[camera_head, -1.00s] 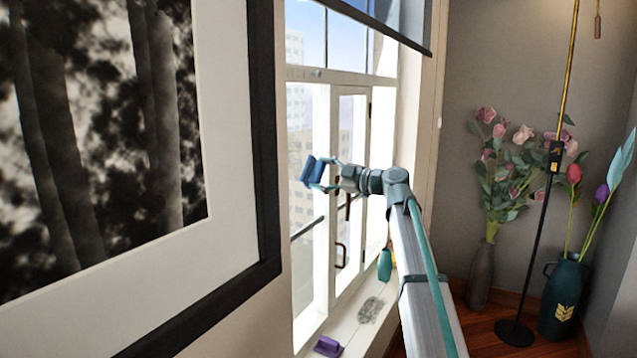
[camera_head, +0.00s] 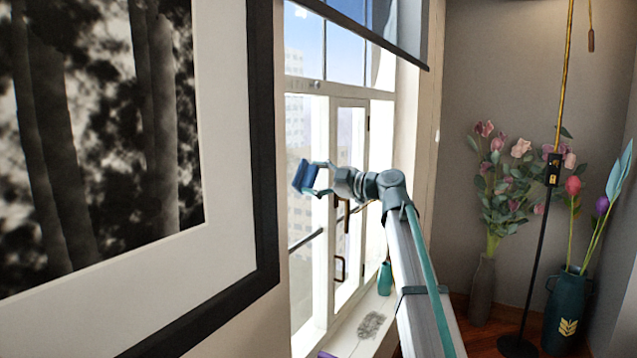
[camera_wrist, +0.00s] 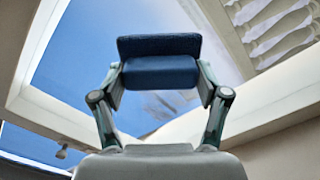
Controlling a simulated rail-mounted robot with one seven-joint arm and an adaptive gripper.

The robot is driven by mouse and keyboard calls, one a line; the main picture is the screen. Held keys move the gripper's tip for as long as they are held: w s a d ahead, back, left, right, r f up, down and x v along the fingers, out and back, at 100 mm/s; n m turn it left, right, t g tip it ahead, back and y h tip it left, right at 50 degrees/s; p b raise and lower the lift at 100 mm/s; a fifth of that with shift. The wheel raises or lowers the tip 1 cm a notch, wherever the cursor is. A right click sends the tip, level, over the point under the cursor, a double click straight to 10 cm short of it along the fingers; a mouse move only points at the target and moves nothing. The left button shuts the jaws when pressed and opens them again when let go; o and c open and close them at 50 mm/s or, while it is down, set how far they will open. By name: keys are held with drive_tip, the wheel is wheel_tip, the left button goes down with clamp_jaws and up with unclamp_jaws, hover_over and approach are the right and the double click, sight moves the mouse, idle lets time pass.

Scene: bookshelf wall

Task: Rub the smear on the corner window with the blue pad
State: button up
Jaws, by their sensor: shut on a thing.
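The blue pad (camera_head: 303,177) is held in my gripper (camera_head: 316,178), in front of the tall white-framed window (camera_head: 333,98). In the wrist view the pad (camera_wrist: 160,62) sits across the two fingertips of my gripper (camera_wrist: 160,78), which are shut on it. Sky-blue glass (camera_wrist: 85,65) lies behind it. I cannot tell whether the pad touches the glass. A faint greyish patch (camera_wrist: 158,106) shows between the fingers, partly hidden by the pad; I cannot tell if it is on the glass.
A green bottle (camera_head: 385,279) stands on the sill beside my arm. A purple thing (camera_head: 327,355) is cut off at the bottom edge. A framed picture (camera_head: 225,130) fills the left. Flower vases (camera_head: 567,305) and a lamp stand (camera_head: 545,235) are at right. A dark blind (camera_head: 370,22) hangs above.

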drive_tip(key=shift+s+a+b, duration=2.25)
drive_tip(key=shift+s+a, duration=0.4)
drive_tip(key=shift+s, duration=2.05)
drive_tip(key=shift+w+d+r+b, duration=0.4)
drive_tip(key=shift+w+d+b, duration=0.1)
drive_tip(key=shift+w+b, duration=0.35)
drive_tip(key=shift+w+d+r+b, duration=0.4)
drive_tip(key=shift+w+b, duration=0.2)
drive_tip(key=shift+w, duration=0.3)
drive_tip(key=shift+w+d+r+b, duration=0.35)
drive_tip(key=shift+w+d+b, duration=0.2)
drive_tip(key=shift+w+b, duration=0.3)
drive_tip(key=shift+w+d+r+b, duration=0.1)
drive_tip(key=shift+w+d+b, duration=0.6)
drive_tip(key=shift+w, duration=0.45)
drive_tip(key=shift+w+d+f+b, duration=0.1)
drive_tip(key=shift+w+d+b, duration=0.55)
drive_tip(key=shift+w, duration=0.5)
drive_tip(key=shift+w+d+r+b, duration=0.1)
drive_tip(key=shift+w+d+b, duration=0.55)
drive_tip(key=shift+w, duration=0.5)
drive_tip(key=shift+r, duration=1.25)
drive_tip(key=shift+s+a, duration=0.65)
drive_tip(key=shift+s, duration=0.35)
drive_tip(key=shift+s+a, duration=0.6)
drive_tip(key=shift+s, duration=0.45)
drive_tip(key=shift+s+a, duration=0.65)
drive_tip(key=shift+s, duration=0.35)
drive_tip(key=s+a, duration=0.3)
drive_tip(key=s, duration=0.3)
